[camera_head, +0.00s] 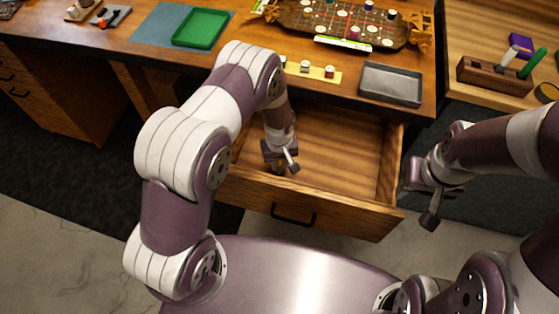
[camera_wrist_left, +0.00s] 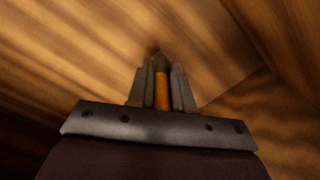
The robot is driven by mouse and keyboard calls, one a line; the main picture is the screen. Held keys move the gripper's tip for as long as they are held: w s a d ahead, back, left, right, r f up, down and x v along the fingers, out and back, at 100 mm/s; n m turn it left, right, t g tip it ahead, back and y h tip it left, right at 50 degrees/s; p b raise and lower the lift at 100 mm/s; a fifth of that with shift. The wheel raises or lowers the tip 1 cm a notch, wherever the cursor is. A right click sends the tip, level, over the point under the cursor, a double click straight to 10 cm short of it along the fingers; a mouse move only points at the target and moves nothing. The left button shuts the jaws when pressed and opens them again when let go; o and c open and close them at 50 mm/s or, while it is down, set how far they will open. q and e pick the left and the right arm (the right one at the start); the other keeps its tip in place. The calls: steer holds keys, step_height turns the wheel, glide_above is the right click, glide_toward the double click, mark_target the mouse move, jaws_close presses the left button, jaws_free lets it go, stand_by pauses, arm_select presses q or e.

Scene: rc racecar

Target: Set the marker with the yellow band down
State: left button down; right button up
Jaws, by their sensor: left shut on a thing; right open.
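My left gripper (camera_head: 281,168) is inside the open wooden drawer (camera_head: 345,150), towards its left side, pointing down. In the left wrist view its fingers (camera_wrist_left: 161,92) are shut on the marker with the yellow band (camera_wrist_left: 161,90). The orange-yellow part shows between the fingers, with wood surfaces of the drawer behind it. My right gripper (camera_head: 432,205) is open and empty, right of the drawer's front corner.
A grey tray (camera_head: 391,84), a yellow strip (camera_head: 312,70) with small pieces, a game board (camera_head: 345,22) and a green tray (camera_head: 201,28) lie on the desk. A wooden holder (camera_head: 494,75) stands on the right surface. The drawer's right part is clear.

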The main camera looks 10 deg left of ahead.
arm_select(q)
steer(key=shift+f, duration=0.15)
steer(key=c, duration=1)
jaws_free()
step_height(320, 180, up, 12)
steer(key=shift+f, duration=0.2)
steer(key=s+a+r+m, duration=0.2)
steer(key=s+r, duration=0.2)
steer(key=s+a+r+m+t, duration=0.1)
steer(key=s+a+r+m, duration=0.1)
steer(key=s+r, duration=0.3)
steer(key=s+a+r+m, duration=0.1)
steer(key=s+a+r, duration=0.1)
steer(key=s+r, duration=0.2)
steer(key=shift+s+r+m, duration=0.25)
steer(key=shift+s+m, duration=0.05)
steer(key=shift+m, duration=0.1)
